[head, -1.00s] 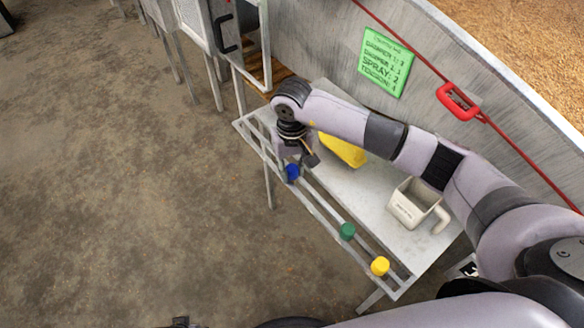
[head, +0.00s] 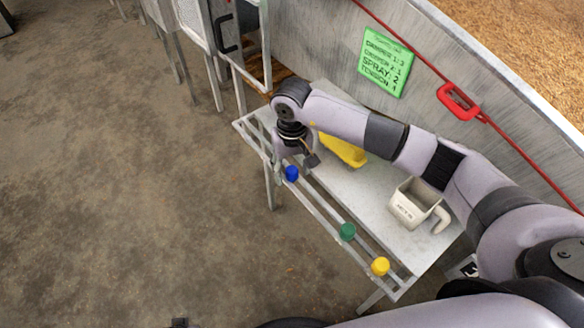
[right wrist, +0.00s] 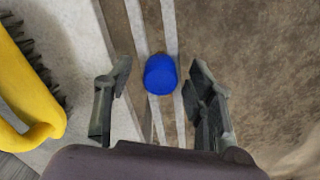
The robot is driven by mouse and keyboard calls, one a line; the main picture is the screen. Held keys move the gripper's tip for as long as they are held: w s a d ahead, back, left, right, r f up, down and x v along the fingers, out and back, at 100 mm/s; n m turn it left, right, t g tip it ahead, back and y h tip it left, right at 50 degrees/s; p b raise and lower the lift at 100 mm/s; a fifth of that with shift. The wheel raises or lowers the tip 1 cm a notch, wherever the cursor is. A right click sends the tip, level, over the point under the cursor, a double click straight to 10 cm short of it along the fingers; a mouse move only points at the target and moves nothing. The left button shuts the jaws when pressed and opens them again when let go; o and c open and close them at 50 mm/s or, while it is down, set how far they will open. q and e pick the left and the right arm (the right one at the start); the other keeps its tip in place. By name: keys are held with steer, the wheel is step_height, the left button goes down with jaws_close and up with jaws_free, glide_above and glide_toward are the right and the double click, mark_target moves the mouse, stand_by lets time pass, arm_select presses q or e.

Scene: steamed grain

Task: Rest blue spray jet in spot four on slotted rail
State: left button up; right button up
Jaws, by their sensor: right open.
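The blue spray jet (head: 292,173) shows as a blue cap at the slotted rail (head: 402,288) along the table's front edge. It is farther along the rail than the green and yellow caps. My right gripper (head: 294,165) is over it with its fingers apart. In the right wrist view the blue jet (right wrist: 160,74) lies between the two open fingers, with a visible gap on each side. The spot number under it cannot be read. At the bottom edge a small dark part, maybe my left gripper (head: 180,323), barely shows.
A green cap (head: 347,232) and a yellow cap (head: 380,266) sit in the rail's near end. A yellow brush (head: 343,150) and a beige handled cup (head: 412,205) are on the table. A green sign (head: 386,62) and red handle (head: 459,101) are on the wall behind.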

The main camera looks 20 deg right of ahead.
step_height(320, 180, up, 12)
stand_by(0.6)
stand_by(0.5)
